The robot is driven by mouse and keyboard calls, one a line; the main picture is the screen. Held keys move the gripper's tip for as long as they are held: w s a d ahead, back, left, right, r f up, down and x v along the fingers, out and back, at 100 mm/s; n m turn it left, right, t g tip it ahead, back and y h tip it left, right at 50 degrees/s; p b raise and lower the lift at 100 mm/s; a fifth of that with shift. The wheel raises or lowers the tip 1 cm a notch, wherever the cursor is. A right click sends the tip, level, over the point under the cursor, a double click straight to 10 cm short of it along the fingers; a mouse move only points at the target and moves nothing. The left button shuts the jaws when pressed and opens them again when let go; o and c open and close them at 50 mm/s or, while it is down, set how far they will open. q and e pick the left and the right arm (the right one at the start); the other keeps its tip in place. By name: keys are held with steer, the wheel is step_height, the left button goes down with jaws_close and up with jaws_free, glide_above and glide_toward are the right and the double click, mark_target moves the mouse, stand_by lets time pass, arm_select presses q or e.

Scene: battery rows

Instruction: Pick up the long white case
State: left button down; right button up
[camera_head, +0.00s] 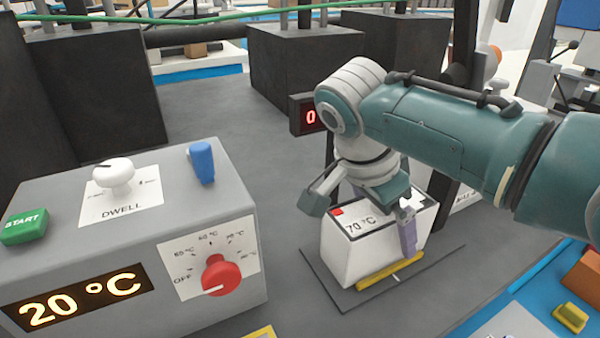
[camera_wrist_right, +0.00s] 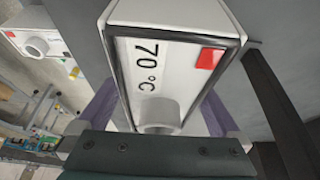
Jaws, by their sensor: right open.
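A white case (camera_head: 352,258) with a "70 °C" label and a red square on top stands on a dark plate (camera_head: 345,297) right of centre in the head view. My right gripper (camera_head: 362,222) is over its top, open, with one finger toward each side. In the right wrist view the case (camera_wrist_right: 168,60) lies between the two purple-grey fingers, and the gripper (camera_wrist_right: 160,118) shows no closing on it. I cannot tell if the fingers touch it. A round grey-white part shows on the case top there. My left gripper is not in view.
A grey control box (camera_head: 130,250) with a red dial (camera_head: 221,275), a white knob, a green START button and a "20 °C" display stands at left. A yellow bar (camera_head: 388,271) lies before the case. Another white labelled thing (camera_head: 466,200) stands behind, partly hidden. Dark blocks stand behind.

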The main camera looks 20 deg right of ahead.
steer(key=shift+c, duration=0.2)
steer(key=c, duration=1.5)
steer(key=shift+c, duration=0.2)
